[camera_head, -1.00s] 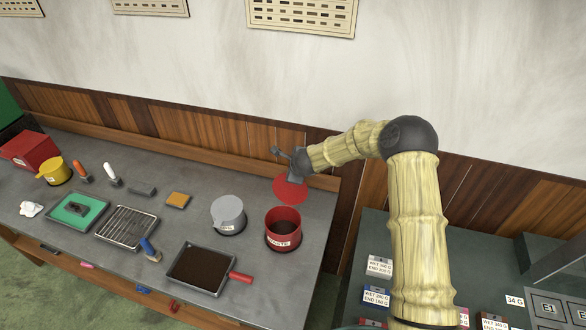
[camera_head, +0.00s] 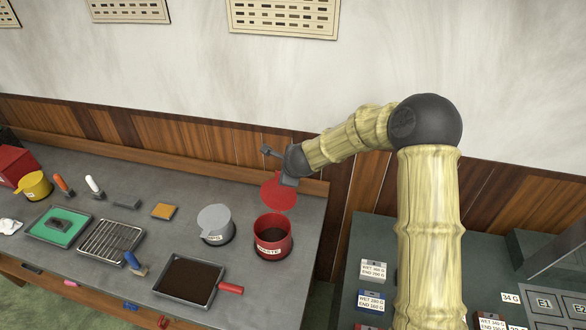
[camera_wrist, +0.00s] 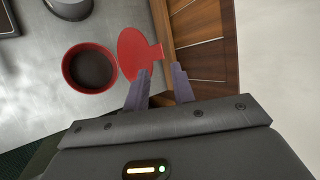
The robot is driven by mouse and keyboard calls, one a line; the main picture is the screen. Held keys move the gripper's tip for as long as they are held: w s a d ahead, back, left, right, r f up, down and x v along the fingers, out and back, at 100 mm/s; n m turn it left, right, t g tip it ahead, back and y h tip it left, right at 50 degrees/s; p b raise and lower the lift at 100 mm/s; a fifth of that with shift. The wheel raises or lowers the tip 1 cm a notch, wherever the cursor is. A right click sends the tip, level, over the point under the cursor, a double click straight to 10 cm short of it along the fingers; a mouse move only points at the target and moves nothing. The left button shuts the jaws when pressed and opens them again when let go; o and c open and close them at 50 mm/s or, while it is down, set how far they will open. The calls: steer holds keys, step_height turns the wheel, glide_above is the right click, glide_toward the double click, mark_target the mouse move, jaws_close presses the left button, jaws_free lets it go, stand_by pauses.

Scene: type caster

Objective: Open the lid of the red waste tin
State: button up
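The red waste tin (camera_head: 272,248) stands on the grey bench with its mouth uncovered and dark contents inside. Its round red lid (camera_head: 278,191) is swung open behind the tin, toward the wall. Nothing shows clamped between the fingers.
A grey lidded tin (camera_head: 215,225) stands just left of the red tin. A tray of dark material (camera_head: 188,279) with a red handle is in front. A wooden ledge and panelled wall (camera_head: 205,138) run close behind the lid. A second dark bench with labelled boxes (camera_head: 373,272) is at right.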

steer(key=v, duration=0.9)
steer(key=shift+s+r, duration=0.15)
steer(key=shift+s, duration=0.05)
steer(key=shift+d, duration=0.1)
steer(key=s+d+f+n+g+h+b, duration=0.1)
steer(key=s+d+f+n+b, duration=0.3)
steer(key=s+d+n, duration=0.5)
steer(key=s+d+f+n+g+h+b, duration=0.2)
steer(key=s+d+f+n+g+b, duration=0.2)
steer(key=s+d+n, duration=0.5)
steer(key=s+d, duration=0.2)
steer(key=s, duration=0.3)
steer(key=shift+s+d+f+h, duration=0.25)
steer(key=shift+s+f+h, duration=0.05)
steer(key=shift+s+f, duration=0.1)
steer(key=shift+s+d, duration=0.1)
steer(key=shift+s, duration=0.15)
steer(key=shift+w, duration=0.25)
